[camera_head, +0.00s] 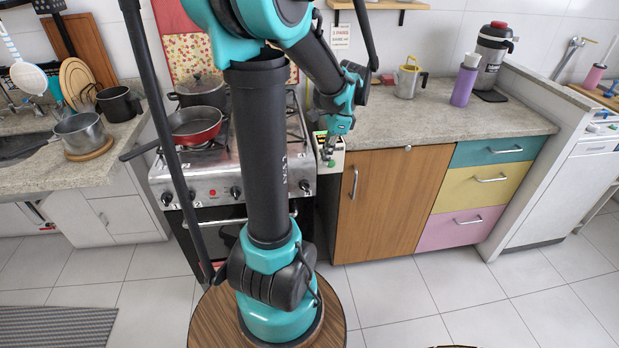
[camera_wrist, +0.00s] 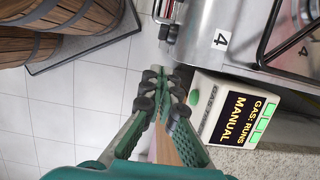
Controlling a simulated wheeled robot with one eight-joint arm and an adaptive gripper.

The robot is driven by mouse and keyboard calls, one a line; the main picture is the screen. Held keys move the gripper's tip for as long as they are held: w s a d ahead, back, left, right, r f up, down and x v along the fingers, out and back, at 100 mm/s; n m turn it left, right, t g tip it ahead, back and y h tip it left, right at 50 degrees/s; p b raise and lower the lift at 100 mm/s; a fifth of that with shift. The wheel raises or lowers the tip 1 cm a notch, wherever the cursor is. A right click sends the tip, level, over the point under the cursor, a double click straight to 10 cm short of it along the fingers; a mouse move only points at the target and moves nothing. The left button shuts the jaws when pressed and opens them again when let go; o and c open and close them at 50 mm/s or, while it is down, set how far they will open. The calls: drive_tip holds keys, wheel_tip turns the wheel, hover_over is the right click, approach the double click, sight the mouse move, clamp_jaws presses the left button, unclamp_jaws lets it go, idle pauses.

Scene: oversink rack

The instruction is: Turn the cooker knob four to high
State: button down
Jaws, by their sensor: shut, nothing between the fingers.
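The cooker's steel front panel (camera_head: 225,185) carries a row of dark knobs. Knob four (camera_head: 305,186) is the rightmost in the head view. In the wrist view a dark knob (camera_wrist: 168,33) sticks out at the top, beside the panel label "4" (camera_wrist: 221,40). Its pointer setting cannot be read. My gripper (camera_head: 328,152) is in front of the counter, just right of the cooker's right end. In the wrist view its fingertips (camera_wrist: 157,78) are together and empty, below and apart from the knob.
A pale box (camera_wrist: 245,110) reading "GAS: RUNS MANUAL", with a green button (camera_head: 331,163), stands right beside the cooker, close to my fingers. A red pan (camera_head: 194,124) and a lidded pot (camera_head: 200,91) sit on the cooker. A wooden cabinet (camera_head: 385,205) is to the right.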

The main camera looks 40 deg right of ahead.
sight(313, 175)
drive_tip(key=a+f, duration=0.1)
drive_tip(key=f, duration=0.1)
drive_tip(key=w+a+f, duration=0.1)
drive_tip(key=f, duration=0.1)
drive_tip(key=w+a+f, duration=0.1)
drive_tip(key=f, duration=0.2)
drive_tip(key=shift+a, duration=0.1)
drive_tip(key=shift+w+a+f, duration=0.25)
drive_tip(key=shift+a+f, duration=0.05)
drive_tip(key=shift+a, duration=0.15)
